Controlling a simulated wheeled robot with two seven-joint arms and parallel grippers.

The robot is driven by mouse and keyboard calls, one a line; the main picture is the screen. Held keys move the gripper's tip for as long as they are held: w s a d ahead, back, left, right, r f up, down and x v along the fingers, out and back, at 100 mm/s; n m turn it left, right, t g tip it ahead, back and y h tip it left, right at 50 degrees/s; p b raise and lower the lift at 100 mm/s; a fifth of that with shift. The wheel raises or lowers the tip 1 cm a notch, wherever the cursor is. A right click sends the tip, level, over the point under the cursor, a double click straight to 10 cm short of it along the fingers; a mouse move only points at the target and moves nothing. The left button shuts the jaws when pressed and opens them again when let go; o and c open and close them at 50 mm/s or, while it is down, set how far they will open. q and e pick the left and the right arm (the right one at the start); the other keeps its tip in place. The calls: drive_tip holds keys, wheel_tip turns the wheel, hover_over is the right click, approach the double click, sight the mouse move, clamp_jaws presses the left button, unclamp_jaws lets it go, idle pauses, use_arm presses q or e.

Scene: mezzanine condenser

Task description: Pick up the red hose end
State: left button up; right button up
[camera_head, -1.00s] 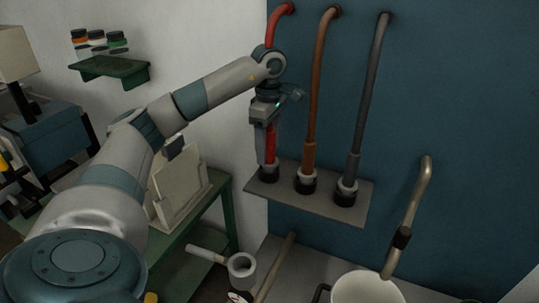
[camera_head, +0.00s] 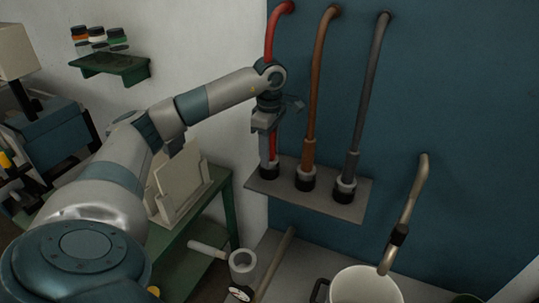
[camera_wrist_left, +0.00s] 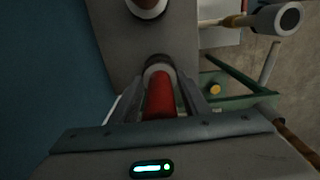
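The red hose (camera_head: 271,40) hangs from the blue wall, and its lower end stands in a dark socket with a pale ring (camera_head: 269,170) at the left of the grey shelf (camera_head: 330,208). My left gripper (camera_head: 267,152) points down at this hose end, just above the socket. In the left wrist view the red hose end (camera_wrist_left: 160,98) lies between the two fingers (camera_wrist_left: 160,90), with the pale ring beyond it. The fingers are very close to its sides; I cannot tell whether they press on it. My right gripper is not in view.
A brown hose (camera_head: 311,110) and a grey hose (camera_head: 367,100) stand in sockets to the right. A bent metal pipe (camera_head: 410,205) and a white pot (camera_head: 365,288) are at lower right. A green table (camera_head: 228,205) stands at left, below a small green shelf (camera_head: 115,67).

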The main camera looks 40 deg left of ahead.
use_arm(q)
drive_tip(key=c, duration=0.3)
drive_tip(key=shift+r, duration=0.15)
drive_tip(key=shift+w+r+b, duration=0.1)
drive_tip(key=shift+r+b, duration=0.3)
drive_tip(key=shift+r, duration=0.15)
wheel_tip(320, 180, up, 7)
drive_tip(key=shift+b, duration=0.85)
drive_tip(key=shift+r, duration=0.85)
drive_tip(key=shift+d+f, duration=0.1)
drive_tip(key=shift+f, duration=0.05)
